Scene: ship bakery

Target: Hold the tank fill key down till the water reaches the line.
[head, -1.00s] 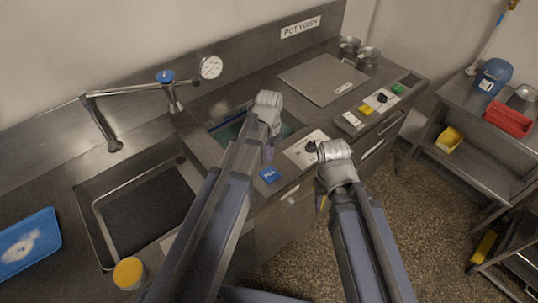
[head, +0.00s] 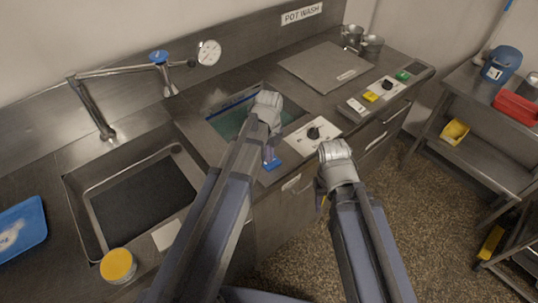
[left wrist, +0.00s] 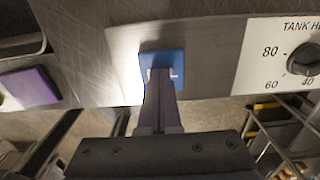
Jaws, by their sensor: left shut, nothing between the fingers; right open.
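The blue fill key (head: 273,164) sits on the counter's front edge, below the water tank. In the left wrist view the key (left wrist: 160,57) is partly covered by my fingertips. My left gripper (head: 268,158) is shut and empty, its tips over the key; I cannot tell how far the key is pressed. The tank (head: 207,121) is a sunken basin holding blue-green water (head: 228,124), with a blue strip along its back wall. My left wrist hides part of the water, and I cannot make out the line. My right gripper (head: 321,196) is open and empty in front of the counter.
A white plate with a black heat knob (head: 314,133) lies just right of the key. Yellow (head: 370,96) and green (head: 403,75) keys are further right. An empty-looking sink (head: 145,205) with a tap is at left.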

